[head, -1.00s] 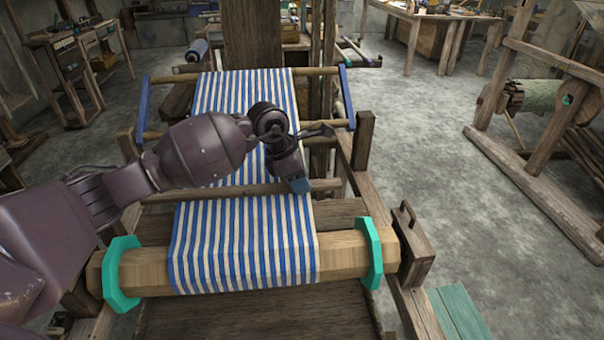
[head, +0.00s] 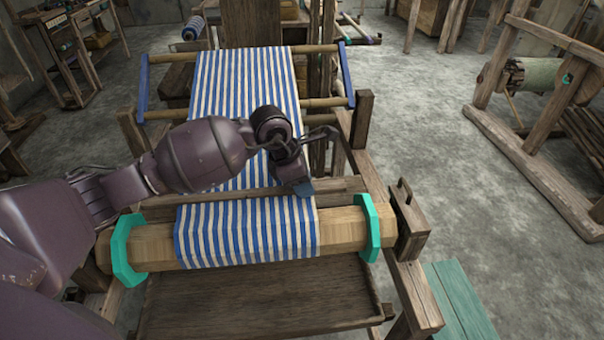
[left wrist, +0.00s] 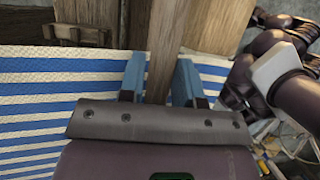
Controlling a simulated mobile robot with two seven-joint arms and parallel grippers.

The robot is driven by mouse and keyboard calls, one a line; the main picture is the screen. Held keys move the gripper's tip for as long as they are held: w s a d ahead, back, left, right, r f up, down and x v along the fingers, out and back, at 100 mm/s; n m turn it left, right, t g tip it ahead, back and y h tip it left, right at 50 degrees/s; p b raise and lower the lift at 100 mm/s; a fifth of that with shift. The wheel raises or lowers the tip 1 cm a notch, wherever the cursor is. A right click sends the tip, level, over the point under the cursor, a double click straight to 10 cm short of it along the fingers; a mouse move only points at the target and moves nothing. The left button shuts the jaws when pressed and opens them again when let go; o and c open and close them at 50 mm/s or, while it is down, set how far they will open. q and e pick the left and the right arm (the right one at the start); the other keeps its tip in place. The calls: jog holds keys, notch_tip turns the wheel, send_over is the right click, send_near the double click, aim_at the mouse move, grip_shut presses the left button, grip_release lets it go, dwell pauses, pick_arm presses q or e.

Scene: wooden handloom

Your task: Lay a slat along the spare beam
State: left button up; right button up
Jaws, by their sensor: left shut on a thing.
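My left gripper (head: 303,187) is low over the blue-and-white striped cloth, just behind the front beam. In the left wrist view its blue fingers (left wrist: 160,82) are shut on a narrow wooden slat (left wrist: 160,55), which runs between them and out past the cloth edge. In the head view a thin wooden bar runs crosswise at the gripper; I cannot tell whether it is the held slat. The front octagonal beam (head: 340,232) has teal end flanges and cloth wound on it. Which beam is the spare one is unclear. My right gripper does not show.
The striped cloth (head: 235,85) stretches back over the loom. A dark wooden board (head: 255,300) lies below the front beam. A teal bench (head: 458,300) stands at front right. A wooden rack with a grey-green roll (head: 537,75) stands at right, with clear floor between.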

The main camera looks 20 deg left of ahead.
aim_at(313, 219)
pick_arm(q)
jog(key=shift+s+d+f+p, duration=0.2)
jog(key=shift+s+d, duration=0.25)
jog(key=shift+s, duration=0.25)
jog(key=shift+s+d+f+p, duration=0.2)
jog(key=shift+s+d, duration=0.2)
jog(key=shift+s, duration=0.25)
jog(key=shift+s+d+f, duration=0.2)
jog(key=shift+s+d, duration=0.2)
jog(key=shift+s, duration=0.25)
jog(key=shift+s+d+f+p, duration=0.15)
jog(key=shift+s+d+p, duration=0.2)
jog(key=shift+s, duration=0.2)
jog(key=shift+s+d+f, duration=0.1)
jog(key=shift+s, duration=0.15)
jog(key=o, duration=1)
